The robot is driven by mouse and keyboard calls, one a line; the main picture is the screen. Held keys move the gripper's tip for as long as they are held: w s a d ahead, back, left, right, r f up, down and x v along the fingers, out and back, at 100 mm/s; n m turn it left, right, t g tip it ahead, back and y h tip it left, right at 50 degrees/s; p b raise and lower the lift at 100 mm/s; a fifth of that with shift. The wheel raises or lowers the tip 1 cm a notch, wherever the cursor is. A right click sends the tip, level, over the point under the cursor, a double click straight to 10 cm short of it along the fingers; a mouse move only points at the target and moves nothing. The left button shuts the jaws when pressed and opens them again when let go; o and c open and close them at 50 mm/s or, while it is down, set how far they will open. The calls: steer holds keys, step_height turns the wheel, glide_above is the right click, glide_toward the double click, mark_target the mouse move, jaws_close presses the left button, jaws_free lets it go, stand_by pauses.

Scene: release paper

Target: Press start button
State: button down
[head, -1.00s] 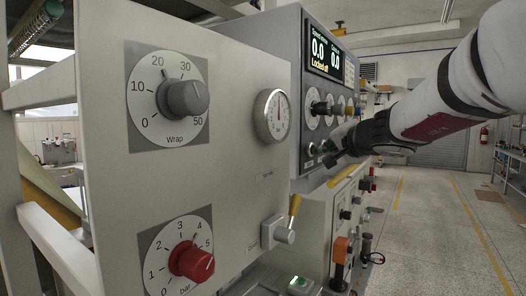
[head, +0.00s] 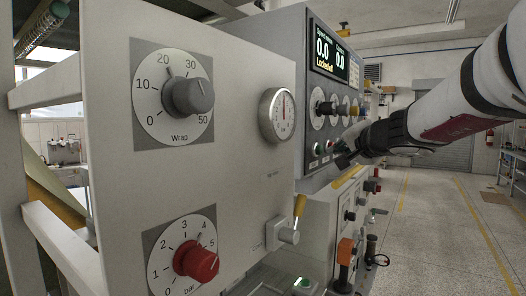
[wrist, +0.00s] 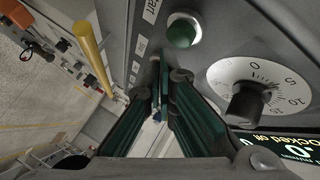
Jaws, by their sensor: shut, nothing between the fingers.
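A round green button (wrist: 181,30) with a pale rim sits on the grey control panel in the wrist view. A partly cut-off label ending in "art" (wrist: 150,10) is beside it. In the head view, small green (head: 316,149) and red (head: 328,146) buttons sit low on the panel under the display. My gripper (head: 342,159) is just right of them. In the wrist view my gripper (wrist: 162,72) is shut and empty, its fingertips close to the panel below the green button in the picture. I cannot tell whether they touch the panel.
A white dial with a black knob (wrist: 246,103) is beside my fingers. The panel's display (head: 331,52) reads 0.0 and "Locked off". A large white cabinet with a grey Wrap knob (head: 188,97) and red bar knob (head: 196,260) stands nearer. The floor at right (head: 430,230) is clear.

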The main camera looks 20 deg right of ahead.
steer(key=shift+s+d, duration=0.8)
steer(key=shift+s, duration=0.2)
steer(key=shift+s+d, duration=0.75)
steer(key=shift+s, duration=0.2)
